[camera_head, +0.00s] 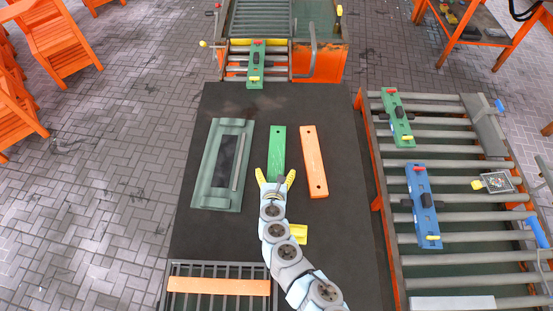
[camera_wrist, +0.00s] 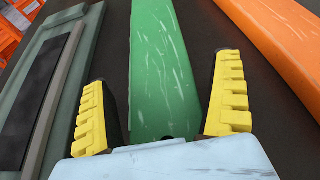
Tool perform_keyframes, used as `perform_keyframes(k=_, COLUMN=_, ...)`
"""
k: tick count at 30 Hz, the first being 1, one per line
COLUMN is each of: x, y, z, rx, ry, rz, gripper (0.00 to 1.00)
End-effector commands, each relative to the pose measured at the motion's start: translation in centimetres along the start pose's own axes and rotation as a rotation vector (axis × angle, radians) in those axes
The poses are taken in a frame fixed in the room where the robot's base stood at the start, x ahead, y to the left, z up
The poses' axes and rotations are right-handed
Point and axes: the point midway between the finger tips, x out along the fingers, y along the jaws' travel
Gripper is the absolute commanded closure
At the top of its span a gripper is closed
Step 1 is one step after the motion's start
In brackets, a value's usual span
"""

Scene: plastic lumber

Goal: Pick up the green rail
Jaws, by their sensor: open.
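The green rail (camera_head: 277,149) is a flat board with pale scratches, lying lengthwise on the dark table between the grey-green frame and the orange board. In the wrist view, the green rail (camera_wrist: 164,70) runs between the fingers, and its near end is hidden behind my gripper's body. My gripper (camera_head: 275,178) is open at the near end of the rail. Its yellow toothed fingertips (camera_wrist: 164,105) stand on either side of the rail, with gaps to both sides. I cannot tell the height of the fingers above the table.
An orange board (camera_head: 313,160) lies close on the right. A grey-green frame (camera_head: 207,195) lies on the left. A yellow piece (camera_head: 299,234) lies beside my arm. A roller conveyor (camera_head: 455,150) with green and blue devices stands right. The table's far part is clear.

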Motion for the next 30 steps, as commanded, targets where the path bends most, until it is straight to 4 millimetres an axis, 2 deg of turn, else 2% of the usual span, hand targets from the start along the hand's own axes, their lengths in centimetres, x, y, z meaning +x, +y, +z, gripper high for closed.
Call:
perform_keyframes(k=1, x=0.0, y=0.0, z=0.0, rx=0.000, ry=0.000, rz=0.000, gripper=0.04)
perform_keyframes(k=2, x=0.0, y=0.0, z=0.0, rx=0.000, ry=0.000, rz=0.000, gripper=0.10)
perform_keyframes(k=9, x=0.0, y=0.0, z=0.0, rx=0.001, ry=0.000, rz=-0.001, gripper=0.77)
perform_keyframes(k=20, x=-0.1, y=0.0, z=0.3, rx=0.001, ry=-0.001, rz=-0.001, gripper=0.78)
perform_keyframes(k=30, x=-1.2, y=0.0, z=3.0, rx=-0.002, ry=-0.003, rz=0.000, gripper=0.78)
